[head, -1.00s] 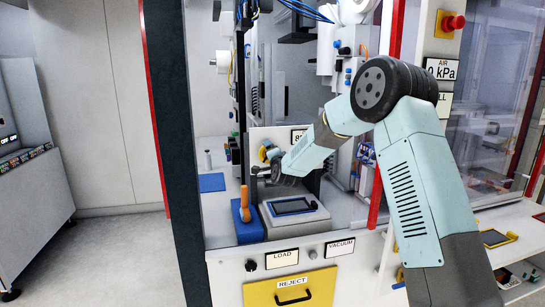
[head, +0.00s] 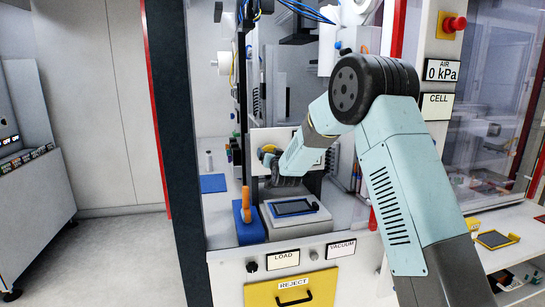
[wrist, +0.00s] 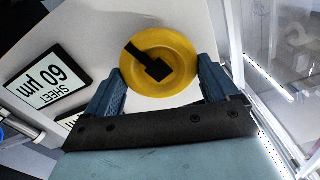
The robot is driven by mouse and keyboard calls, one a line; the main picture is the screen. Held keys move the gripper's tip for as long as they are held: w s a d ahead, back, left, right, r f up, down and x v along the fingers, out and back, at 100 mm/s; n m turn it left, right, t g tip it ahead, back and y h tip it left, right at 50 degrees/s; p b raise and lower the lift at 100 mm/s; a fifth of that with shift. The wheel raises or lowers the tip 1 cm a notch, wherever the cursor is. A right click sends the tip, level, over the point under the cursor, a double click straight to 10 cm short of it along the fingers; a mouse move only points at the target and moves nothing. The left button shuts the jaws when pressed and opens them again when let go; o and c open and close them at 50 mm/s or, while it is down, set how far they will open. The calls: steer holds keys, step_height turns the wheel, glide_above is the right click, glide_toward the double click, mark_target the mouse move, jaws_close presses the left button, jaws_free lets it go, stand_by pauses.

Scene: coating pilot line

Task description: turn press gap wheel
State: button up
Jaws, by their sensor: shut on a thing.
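The press gap wheel is a round yellow wheel (wrist: 185,38) with a dark bar and block at its middle, set on a pale panel. It fills the upper middle of the wrist view. In the head view the wheel (head: 267,150) is small and partly hidden by my arm. My gripper (wrist: 160,68) has one blue finger on each side of the wheel's rim and is shut on it. In the head view my gripper (head: 276,163) is at the panel, with its fingers hard to make out.
A sign reading SHEET 60 µm (wrist: 48,80) appears upside down beside the wheel. Below the panel are a grey block with a dark blue-framed plate (head: 292,208) and a blue block with an orange handle (head: 246,205). A dark upright post (head: 180,150) stands to the left.

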steer(key=n, duration=0.9)
steer(key=f+n, duration=0.1)
steer(key=n, duration=1.6)
steer(key=shift+s+a+f+n, duration=0.2)
steer(key=shift+a+f+n, duration=0.1)
steer(key=shift+a+n, duration=0.1)
steer(key=o, duration=0.8)
steer(key=shift+w, duration=0.1)
steer(key=v, duration=1.4)
steer(key=shift+n, duration=0.3)
steer(key=shift+w, duration=0.1)
